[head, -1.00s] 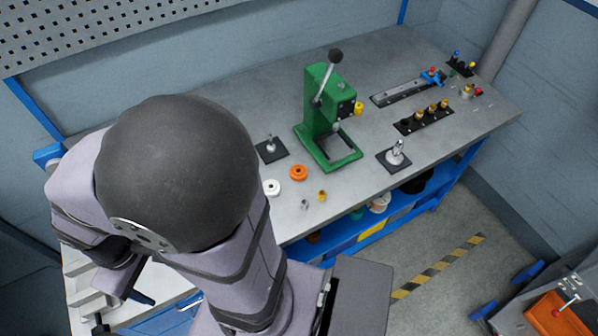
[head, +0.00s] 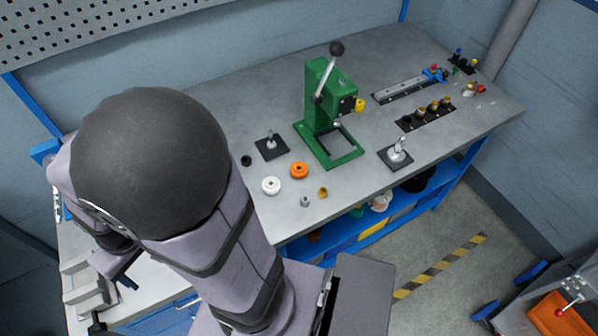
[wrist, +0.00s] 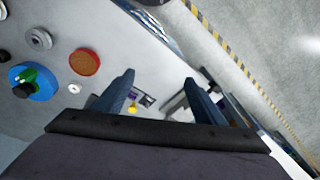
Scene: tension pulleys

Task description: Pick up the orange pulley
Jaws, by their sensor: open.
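The orange pulley (head: 299,170) lies flat on the grey workbench in the head view, in front of the green press and just right of a white pulley (head: 271,185). My gripper (wrist: 160,88) shows in the wrist view with its two dark blue fingers apart and nothing held between them. In the head view the gripper is mostly hidden behind my arm at the lower left, well away from the orange pulley. The wrist view shows a red-orange disc (wrist: 84,62) left of the fingers; I cannot tell whether it is the same pulley.
The green press (head: 328,115) stands behind the pulleys. A black plate with a post (head: 271,146), a small grey part (head: 305,201) and a brass part (head: 322,192) are close by. Another post plate (head: 396,155) stands right. The bench's front edge is near.

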